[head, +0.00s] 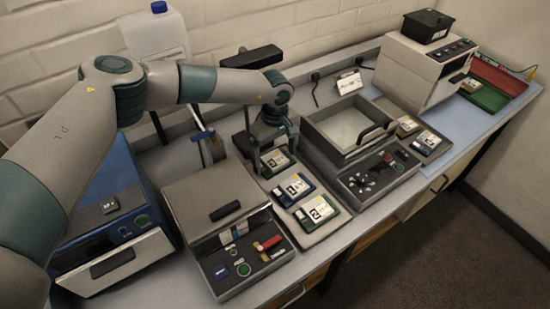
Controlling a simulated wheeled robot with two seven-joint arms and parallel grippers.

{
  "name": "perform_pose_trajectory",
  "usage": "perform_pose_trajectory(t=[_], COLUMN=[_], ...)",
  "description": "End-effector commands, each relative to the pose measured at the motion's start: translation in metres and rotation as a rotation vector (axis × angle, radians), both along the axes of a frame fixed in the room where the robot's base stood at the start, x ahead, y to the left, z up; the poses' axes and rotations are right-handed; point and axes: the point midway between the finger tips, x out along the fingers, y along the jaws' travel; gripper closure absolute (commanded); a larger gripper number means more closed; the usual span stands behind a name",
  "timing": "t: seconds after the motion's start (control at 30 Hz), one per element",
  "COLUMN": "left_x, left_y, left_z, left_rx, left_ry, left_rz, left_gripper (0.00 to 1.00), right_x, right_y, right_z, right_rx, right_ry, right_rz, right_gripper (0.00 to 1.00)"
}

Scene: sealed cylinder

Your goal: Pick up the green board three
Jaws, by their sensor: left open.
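A green-edged board (279,162) lies at the back of the pale tray (322,233), partly covered by my gripper; its number cannot be read. My left gripper (274,150) points down over this board, open, with its fingers apart around or just above it; I cannot tell whether they touch it. In front of it on the same tray lie a blue board marked 1 (294,188) and a green board marked 2 (317,210). My right gripper is not in view.
A grey lidded device (215,200) stands left of the tray, and an open-topped device (350,125) stands right. Further right are a tray with two boards (429,142), a white box machine (425,70) and red and green trays (485,98). A jug (157,35) stands behind.

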Motion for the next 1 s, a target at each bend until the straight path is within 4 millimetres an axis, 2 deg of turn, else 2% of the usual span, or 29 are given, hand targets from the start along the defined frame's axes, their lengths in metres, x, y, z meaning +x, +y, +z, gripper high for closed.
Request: perform_pose_trajectory(t=[0.47,0.5,0.6,0.63,1.0], left_x=[0.0001,0.0002,0.0001,0.0001,0.0005], left_y=[0.0001,0.0001,0.0001,0.0001,0.0001], left_z=[-0.0019,-0.0019,-0.0019,-0.0019,0.0014], left_rx=[0.000,0.000,0.000,0.000,-0.001], left_ry=[0.000,0.000,0.000,0.000,-0.001], left_rz=[0.000,0.000,0.000,0.000,0.000], left_gripper=[0.09,0.12,0.36,0.39,0.39], right_x=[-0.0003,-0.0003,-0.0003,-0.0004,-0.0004], right_y=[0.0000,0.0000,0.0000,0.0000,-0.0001], right_z=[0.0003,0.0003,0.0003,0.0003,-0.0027], right_rx=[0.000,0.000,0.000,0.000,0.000], right_ry=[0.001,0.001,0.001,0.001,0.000], right_rz=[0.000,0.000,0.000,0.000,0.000], right_gripper=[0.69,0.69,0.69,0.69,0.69])
